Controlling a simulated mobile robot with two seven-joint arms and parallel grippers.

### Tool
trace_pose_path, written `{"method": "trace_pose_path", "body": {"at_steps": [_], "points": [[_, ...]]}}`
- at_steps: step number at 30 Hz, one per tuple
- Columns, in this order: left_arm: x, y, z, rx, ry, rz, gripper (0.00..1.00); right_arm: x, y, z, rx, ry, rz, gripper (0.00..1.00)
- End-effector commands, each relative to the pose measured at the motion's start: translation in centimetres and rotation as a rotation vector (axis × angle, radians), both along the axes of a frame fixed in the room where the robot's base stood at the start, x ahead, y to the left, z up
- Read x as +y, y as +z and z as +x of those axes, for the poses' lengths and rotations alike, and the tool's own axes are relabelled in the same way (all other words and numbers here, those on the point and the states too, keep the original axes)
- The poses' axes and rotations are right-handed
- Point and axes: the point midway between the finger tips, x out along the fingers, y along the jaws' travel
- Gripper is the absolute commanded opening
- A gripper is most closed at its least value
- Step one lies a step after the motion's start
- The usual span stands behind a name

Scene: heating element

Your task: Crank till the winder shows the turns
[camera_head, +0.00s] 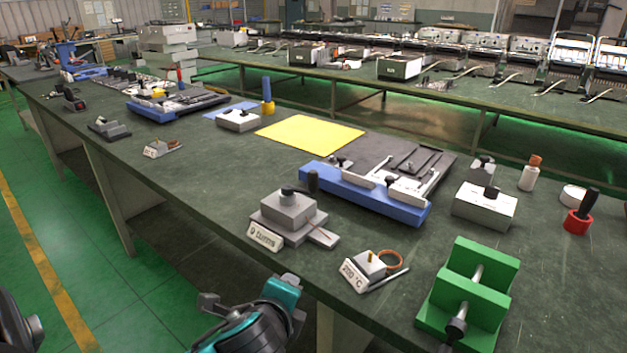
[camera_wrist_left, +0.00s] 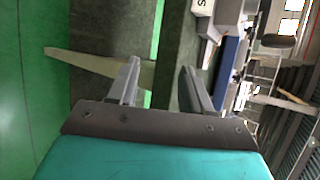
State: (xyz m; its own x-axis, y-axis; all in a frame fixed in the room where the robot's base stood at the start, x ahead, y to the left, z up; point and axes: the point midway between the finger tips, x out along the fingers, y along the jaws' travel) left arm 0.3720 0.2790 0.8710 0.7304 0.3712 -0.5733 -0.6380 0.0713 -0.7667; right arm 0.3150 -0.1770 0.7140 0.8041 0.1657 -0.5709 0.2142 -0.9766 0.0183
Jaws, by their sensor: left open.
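The winder (camera_head: 288,212) is a grey stepped block with a black crank handle (camera_head: 312,182) standing up on top. It sits near the bench's front edge, and its sloped front plate (camera_head: 265,237) reads "9 turns". In the left wrist view, the winder (camera_wrist_left: 226,18) is partly cut off at the top, with a white plate bearing an "S". My left gripper (camera_wrist_left: 160,75) is open, its two grey fingers apart with nothing held. In the head view, a teal and black part of my arm shows below the winder, in front of the bench; the fingertips are not clear there. My right gripper is not in view.
Left of the winder, the bench top (camera_head: 200,195) is clear.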

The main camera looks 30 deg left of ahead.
Motion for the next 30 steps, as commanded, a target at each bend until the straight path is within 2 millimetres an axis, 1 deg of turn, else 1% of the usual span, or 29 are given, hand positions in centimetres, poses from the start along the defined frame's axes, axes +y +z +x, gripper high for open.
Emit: {"method": "trace_pose_path", "body": {"at_steps": [1,3,6,9,12,15,17,20,23,30], "points": [[0.8,1.8,1.7,-0.023,-0.097,0.188,0.49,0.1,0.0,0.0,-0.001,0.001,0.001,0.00],[1.5,4.0,3.6,-0.036,-0.214,0.448,0.49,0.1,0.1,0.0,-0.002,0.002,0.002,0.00],[2.0,6.8,5.6,-0.038,-0.331,0.781,0.49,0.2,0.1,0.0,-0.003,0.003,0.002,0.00],[2.2,9.0,6.9,-0.028,-0.398,1.037,0.49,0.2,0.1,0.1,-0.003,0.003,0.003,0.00],[2.2,10.3,7.6,-0.015,-0.430,1.202,0.49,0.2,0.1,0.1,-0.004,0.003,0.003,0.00],[2.3,10.9,8.1,-0.006,-0.444,1.282,0.49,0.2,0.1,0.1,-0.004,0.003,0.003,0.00],[2.4,11.0,8.5,-0.003,-0.445,1.298,0.49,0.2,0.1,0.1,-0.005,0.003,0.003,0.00],[2.9,11.1,9.6,-0.004,-0.444,1.301,0.49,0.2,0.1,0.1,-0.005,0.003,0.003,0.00],[3.6,11.1,11.4,-0.003,-0.442,1.299,0.49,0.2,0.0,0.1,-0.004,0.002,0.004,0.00],[5.5,11.0,16.1,-0.002,-0.441,1.295,0.49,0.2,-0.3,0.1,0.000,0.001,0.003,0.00]]}}
